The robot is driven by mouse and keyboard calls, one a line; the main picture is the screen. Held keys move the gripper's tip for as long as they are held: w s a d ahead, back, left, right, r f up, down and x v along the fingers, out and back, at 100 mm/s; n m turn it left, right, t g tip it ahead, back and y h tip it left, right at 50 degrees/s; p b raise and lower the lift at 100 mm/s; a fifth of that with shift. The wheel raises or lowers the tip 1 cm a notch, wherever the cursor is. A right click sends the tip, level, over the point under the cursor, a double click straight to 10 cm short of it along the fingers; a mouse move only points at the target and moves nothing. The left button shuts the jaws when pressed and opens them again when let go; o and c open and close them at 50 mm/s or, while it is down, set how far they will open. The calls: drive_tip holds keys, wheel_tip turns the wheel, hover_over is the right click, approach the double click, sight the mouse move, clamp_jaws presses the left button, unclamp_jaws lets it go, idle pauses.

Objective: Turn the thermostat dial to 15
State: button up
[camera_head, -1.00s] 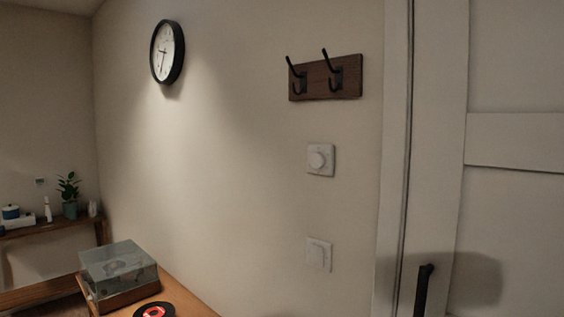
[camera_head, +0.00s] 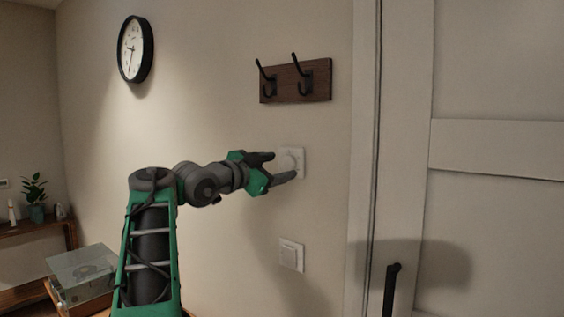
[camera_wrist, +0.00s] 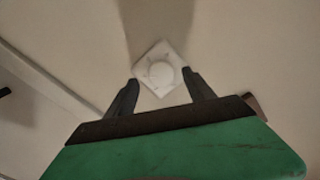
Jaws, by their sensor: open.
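The thermostat (camera_head: 299,164) is a white square plate with a round dial (camera_head: 287,161), fixed to the wall below the coat hooks. In the wrist view the thermostat plate (camera_wrist: 150,55) looks turned like a diamond, with its round dial (camera_wrist: 161,74) in the middle. My gripper (camera_head: 284,167) is open at the thermostat, its dark fingers on either side of the dial in the head view. In the wrist view my gripper (camera_wrist: 160,76) has its fingertips left and right of the dial, with gaps visible. The dial's numbers are too small to read.
A light switch (camera_head: 291,254) is on the wall below the thermostat. A wooden coat rack (camera_head: 312,82) with black hooks is above. A door (camera_head: 490,90) with a black handle (camera_head: 391,290) is at the right. A clock (camera_head: 133,48) hangs at the left.

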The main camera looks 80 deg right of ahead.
sight(288, 163)
drive_tip(key=shift+x, duration=1.15)
drive_tip(key=shift+w, duration=0.1)
drive_tip(key=c, duration=1.3)
